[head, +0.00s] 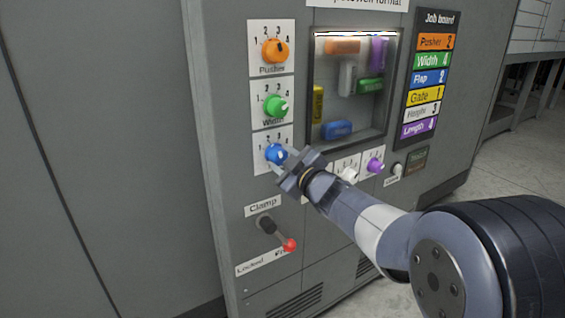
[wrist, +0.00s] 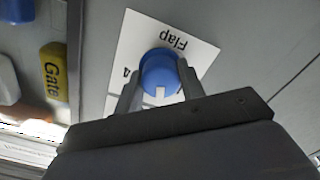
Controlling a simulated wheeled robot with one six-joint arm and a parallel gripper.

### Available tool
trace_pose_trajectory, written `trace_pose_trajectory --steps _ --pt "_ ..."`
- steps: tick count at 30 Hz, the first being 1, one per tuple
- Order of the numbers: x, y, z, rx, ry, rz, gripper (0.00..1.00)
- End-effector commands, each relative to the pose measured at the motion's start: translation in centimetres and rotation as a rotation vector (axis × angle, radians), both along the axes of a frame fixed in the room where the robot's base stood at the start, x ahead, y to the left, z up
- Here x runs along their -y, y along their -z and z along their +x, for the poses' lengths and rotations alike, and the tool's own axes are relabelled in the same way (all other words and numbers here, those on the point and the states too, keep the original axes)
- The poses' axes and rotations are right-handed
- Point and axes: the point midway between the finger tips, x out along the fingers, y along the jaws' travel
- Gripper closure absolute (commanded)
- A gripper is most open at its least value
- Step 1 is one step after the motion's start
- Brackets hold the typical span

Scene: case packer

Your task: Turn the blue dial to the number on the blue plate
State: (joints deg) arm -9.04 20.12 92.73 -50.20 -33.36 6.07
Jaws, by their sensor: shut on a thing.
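The blue dial (head: 276,153) sits on a white numbered card on the grey cabinet, below the orange and green dials. In the wrist view the blue dial (wrist: 158,70) appears upside down, with its white mark toward the picture's bottom. The word Flap and a 4 show on its card; the other numbers are hidden behind my gripper. My gripper (head: 286,161) is shut on the dial, with one finger (wrist: 132,92) on each side. The blue plate (head: 429,78) on the job board reads Flap 2. I cannot tell which number the mark meets.
The orange dial (head: 275,50) and green dial (head: 275,106) are above. A white dial (head: 348,174) and purple dial (head: 375,165) are to the right, close to my arm. A clamp lever with a red knob (head: 290,245) is below. A window (head: 392,100) shows coloured blocks.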

Motion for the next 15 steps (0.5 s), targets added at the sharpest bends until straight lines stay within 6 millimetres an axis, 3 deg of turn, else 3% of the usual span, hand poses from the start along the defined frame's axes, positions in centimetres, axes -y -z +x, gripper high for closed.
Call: trace_pose_trajectory --steps 14,15 --pt "-0.01 -0.01 0.00 0.011 0.000 -0.016 0.85" --pt "-0.01 -0.01 0.00 0.010 0.000 -0.015 0.62"
